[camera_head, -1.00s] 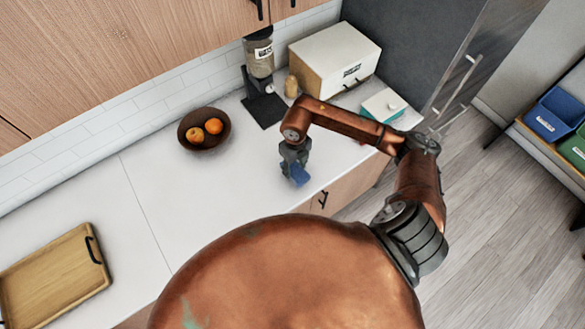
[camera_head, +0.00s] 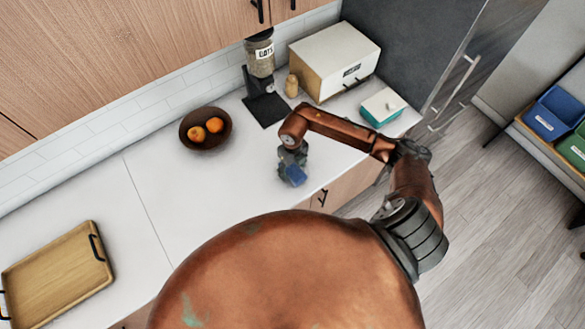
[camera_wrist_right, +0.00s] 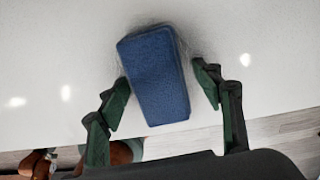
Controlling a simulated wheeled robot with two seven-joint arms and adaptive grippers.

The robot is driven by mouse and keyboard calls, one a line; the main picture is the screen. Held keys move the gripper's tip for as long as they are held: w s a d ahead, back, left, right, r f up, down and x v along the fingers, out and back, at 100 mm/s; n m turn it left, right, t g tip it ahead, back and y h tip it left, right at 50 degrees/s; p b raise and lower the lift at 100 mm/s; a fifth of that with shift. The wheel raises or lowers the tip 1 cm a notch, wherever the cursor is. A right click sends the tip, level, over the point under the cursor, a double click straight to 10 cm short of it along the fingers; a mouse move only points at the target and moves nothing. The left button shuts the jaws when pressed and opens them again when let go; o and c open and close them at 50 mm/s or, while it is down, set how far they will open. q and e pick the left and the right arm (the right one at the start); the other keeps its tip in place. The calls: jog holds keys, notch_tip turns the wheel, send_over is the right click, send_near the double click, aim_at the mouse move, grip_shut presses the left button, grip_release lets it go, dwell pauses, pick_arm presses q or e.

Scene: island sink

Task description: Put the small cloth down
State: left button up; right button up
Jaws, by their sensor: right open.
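The small cloth (camera_wrist_right: 155,75) is a blue folded block. In the right wrist view it lies on or just above the white counter, between the two fingers of my right gripper (camera_wrist_right: 165,88). The fingers are spread, with a gap on each side of the cloth. In the head view the cloth (camera_head: 295,176) shows just below my right gripper (camera_head: 292,168), near the counter's front edge. My left gripper is not in view.
On the white counter (camera_head: 210,215) stand a bowl with oranges (camera_head: 190,136), a jar dispenser (camera_head: 265,105), a bread box (camera_head: 335,60) and a teal-white box (camera_head: 383,107). A wooden tray (camera_head: 55,275) lies at left. The counter left of the gripper is clear.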

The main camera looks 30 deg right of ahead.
aim_at(293, 168)
jog(key=shift+r, duration=0.1)
jog(key=shift+w, duration=0.1)
notch_tip(293, 168, up, 6)
jog(key=shift+w+r+b, duration=0.1)
jog(key=shift+r+b, duration=0.05)
jog(key=shift+b, duration=1.05)
jog(key=shift+r, duration=0.6)
